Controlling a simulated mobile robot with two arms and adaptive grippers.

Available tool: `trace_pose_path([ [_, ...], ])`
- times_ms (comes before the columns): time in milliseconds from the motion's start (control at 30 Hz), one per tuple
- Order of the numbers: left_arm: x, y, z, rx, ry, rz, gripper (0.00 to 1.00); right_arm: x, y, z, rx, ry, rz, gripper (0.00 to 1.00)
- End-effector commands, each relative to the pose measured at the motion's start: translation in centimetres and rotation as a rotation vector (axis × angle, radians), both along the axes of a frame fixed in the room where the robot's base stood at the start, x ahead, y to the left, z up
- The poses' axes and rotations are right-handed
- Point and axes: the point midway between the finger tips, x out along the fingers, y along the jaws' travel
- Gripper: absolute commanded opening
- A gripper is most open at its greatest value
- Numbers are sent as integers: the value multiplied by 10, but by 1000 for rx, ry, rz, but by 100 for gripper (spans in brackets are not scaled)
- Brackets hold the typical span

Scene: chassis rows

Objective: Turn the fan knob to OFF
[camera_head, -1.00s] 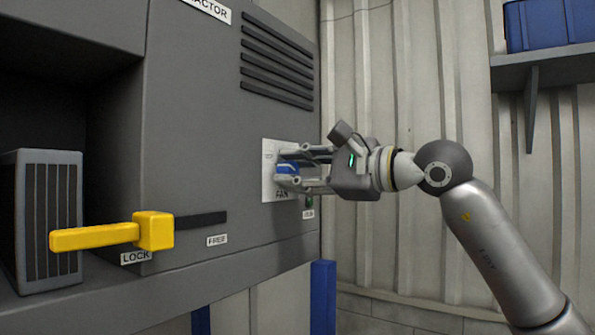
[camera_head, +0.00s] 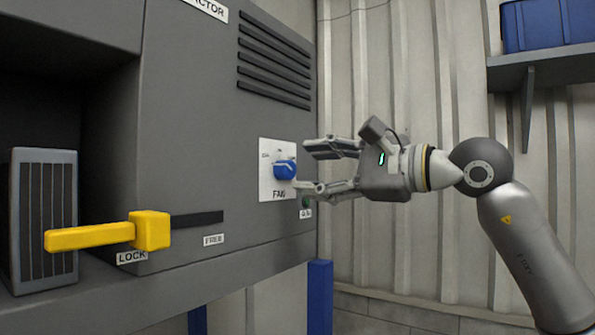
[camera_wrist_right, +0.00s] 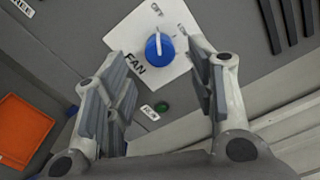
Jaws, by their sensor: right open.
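The blue fan knob (camera_head: 284,169) sits on a white plate (camera_head: 267,187) marked FAN, on the grey cabinet's front. In the right wrist view the knob (camera_wrist_right: 160,47) shows between and beyond the fingertips. A white mark on it points up the picture, roughly toward the label that seems to read OFF (camera_wrist_right: 156,8). My right gripper (camera_head: 303,168) is open and empty, a short way out from the knob, its fingers apart and facing the plate. It also shows in the right wrist view (camera_wrist_right: 156,62). My left gripper is not in view.
A green button (camera_wrist_right: 161,106) sits close beside the plate, near the lower finger. A yellow lever (camera_head: 110,234) stands at LOCK on the left. Slotted vents (camera_head: 274,65) lie above the plate. A shelf with a blue bin (camera_head: 548,25) hangs at upper right.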

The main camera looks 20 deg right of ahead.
Motion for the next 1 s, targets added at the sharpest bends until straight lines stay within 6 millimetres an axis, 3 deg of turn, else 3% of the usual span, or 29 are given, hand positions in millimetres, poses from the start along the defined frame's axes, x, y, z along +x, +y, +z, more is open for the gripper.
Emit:
trace_pose_path([
  [200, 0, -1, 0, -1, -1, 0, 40, -36, -29, -1, -2, -1, -3, 51],
  [400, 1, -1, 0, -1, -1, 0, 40, -53, -42, -1, -1, 3, -1, 51],
  [1000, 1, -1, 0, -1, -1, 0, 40, -56, -42, -1, 2, 3, 5, 51],
])
